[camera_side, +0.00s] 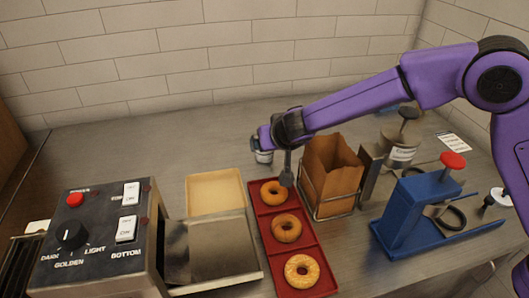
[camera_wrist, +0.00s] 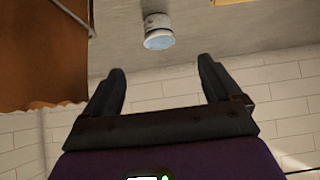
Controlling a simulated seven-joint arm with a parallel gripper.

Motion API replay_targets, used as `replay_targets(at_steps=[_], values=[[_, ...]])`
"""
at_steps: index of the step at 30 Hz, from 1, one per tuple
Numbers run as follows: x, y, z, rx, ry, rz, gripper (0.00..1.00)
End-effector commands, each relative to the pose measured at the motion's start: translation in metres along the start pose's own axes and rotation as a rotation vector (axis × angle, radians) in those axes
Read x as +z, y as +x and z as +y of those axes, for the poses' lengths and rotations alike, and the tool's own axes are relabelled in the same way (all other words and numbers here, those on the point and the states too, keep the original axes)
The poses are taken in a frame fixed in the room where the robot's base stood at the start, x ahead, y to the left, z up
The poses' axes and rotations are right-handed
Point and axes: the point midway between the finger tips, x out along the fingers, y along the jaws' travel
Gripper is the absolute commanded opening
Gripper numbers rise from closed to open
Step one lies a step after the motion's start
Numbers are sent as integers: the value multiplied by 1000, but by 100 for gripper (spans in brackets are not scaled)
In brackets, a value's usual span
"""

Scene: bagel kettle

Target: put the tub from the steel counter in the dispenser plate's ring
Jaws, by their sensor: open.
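The tub (camera_side: 264,157) is a small white cup with a blue-grey end, standing on the steel counter behind the red tray. My arm partly hides it in the side view. In the wrist view the tub (camera_wrist: 158,32) shows whole, ahead of the fingertips and roughly centred between them. My gripper (camera_wrist: 164,84) is open and empty, with a gap to the tub. In the side view my gripper (camera_side: 256,144) is close to the tub. A black ring (camera_side: 452,217) lies by the blue stand (camera_side: 410,212) with the red knob at the right.
A red tray (camera_side: 271,236) with three bagels lies in front. A brown bag (camera_side: 331,167) in a wire rack stands right of my gripper. A labelled canister (camera_side: 399,152) stands behind the blue stand. A toaster (camera_side: 95,240) and a tan board (camera_side: 214,190) are left. The back-left counter is clear.

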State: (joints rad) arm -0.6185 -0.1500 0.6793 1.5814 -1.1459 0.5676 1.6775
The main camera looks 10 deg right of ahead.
Motion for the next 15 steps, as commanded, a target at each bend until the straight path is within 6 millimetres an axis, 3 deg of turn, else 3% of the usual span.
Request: replay_targets(at_steps=[6,15], values=[[0,40,0,2,-1,-1,91],[0,85,0,1,-1,0,91]])
